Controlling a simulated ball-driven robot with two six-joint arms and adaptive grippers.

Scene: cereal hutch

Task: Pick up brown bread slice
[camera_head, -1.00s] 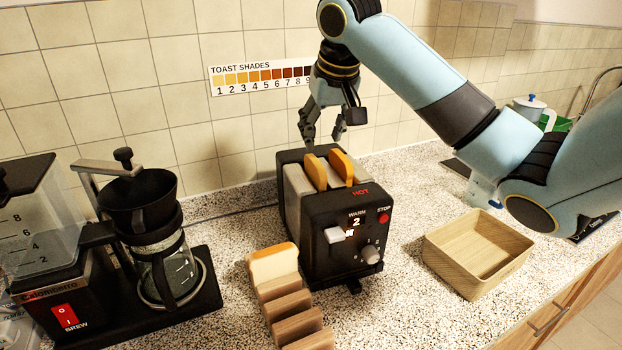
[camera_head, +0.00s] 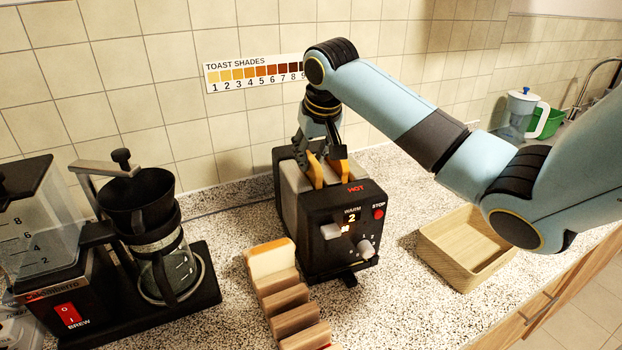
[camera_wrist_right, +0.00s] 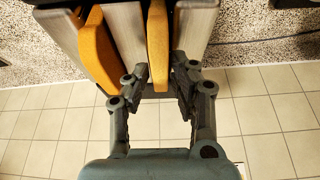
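Two golden-brown bread slices stick up from the slots of the black and steel toaster (camera_head: 345,225). The left slice (camera_head: 315,171) shows in the wrist view as the right-hand one (camera_wrist_right: 158,45). The other slice (camera_head: 338,168) shows there at the left (camera_wrist_right: 98,50). My right gripper (camera_head: 320,156) points down over the toaster. Its fingers (camera_wrist_right: 162,80) are open, one on each side of the left slice, with a gap visible in the wrist view. The fingers partly hide the slices in the head view. My left gripper is not in view.
A wooden rack (camera_head: 290,300) holding a pale bread slice (camera_head: 270,259) stands in front of the toaster. A coffee maker (camera_head: 150,225) is at the left. An empty wooden box (camera_head: 455,260) is at the right. The tiled wall is close behind.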

